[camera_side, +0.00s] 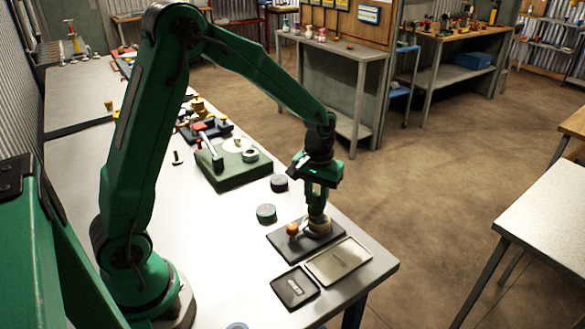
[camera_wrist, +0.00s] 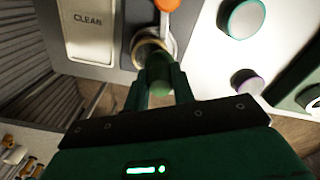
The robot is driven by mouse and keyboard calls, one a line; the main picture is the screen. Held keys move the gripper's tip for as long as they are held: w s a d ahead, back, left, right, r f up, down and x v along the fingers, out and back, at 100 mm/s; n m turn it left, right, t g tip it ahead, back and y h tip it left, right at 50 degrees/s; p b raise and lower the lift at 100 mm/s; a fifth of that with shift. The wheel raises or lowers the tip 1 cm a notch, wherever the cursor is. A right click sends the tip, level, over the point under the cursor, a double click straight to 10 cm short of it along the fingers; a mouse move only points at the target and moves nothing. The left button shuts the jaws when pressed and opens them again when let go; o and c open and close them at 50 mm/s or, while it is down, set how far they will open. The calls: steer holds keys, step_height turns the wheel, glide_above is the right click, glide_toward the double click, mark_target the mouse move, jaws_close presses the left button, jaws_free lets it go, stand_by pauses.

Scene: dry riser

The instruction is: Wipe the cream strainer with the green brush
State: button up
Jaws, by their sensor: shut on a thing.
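The cream strainer (camera_side: 322,229) sits on a dark mat (camera_side: 283,245) near the table's front right corner. In the wrist view it is a round cream rim (camera_wrist: 146,46), partly covered by the brush. My gripper (camera_side: 316,197) points down over it, shut on the green brush (camera_wrist: 158,74). The brush's lower end is at or just above the strainer; I cannot tell whether they touch. An orange knob (camera_side: 292,229) is beside the strainer, with a pale rod near it in the wrist view; whether the rod joins the strainer is unclear.
A pale tray (camera_side: 340,262), marked CLEAN in the wrist view (camera_wrist: 88,20), lies beside the mat. A smaller dark tray (camera_side: 295,288) lies nearer. A teal-rimmed round piece (camera_side: 266,213), a dark round piece (camera_side: 279,183) and a green block (camera_side: 228,172) stand farther back.

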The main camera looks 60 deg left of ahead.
steer(key=shift+w+d, duration=0.15)
steer(key=shift+d, duration=1)
steer(key=shift+w+d, duration=0.1)
steer(key=shift+d, duration=1.05)
steer(key=shift+s+a, duration=0.2)
steer(key=shift+a, duration=1.4)
steer(key=shift+s+a, duration=0.15)
steer(key=shift+a, duration=1.4)
step_height(320, 180, up, 8)
steer(key=shift+d, duration=0.1)
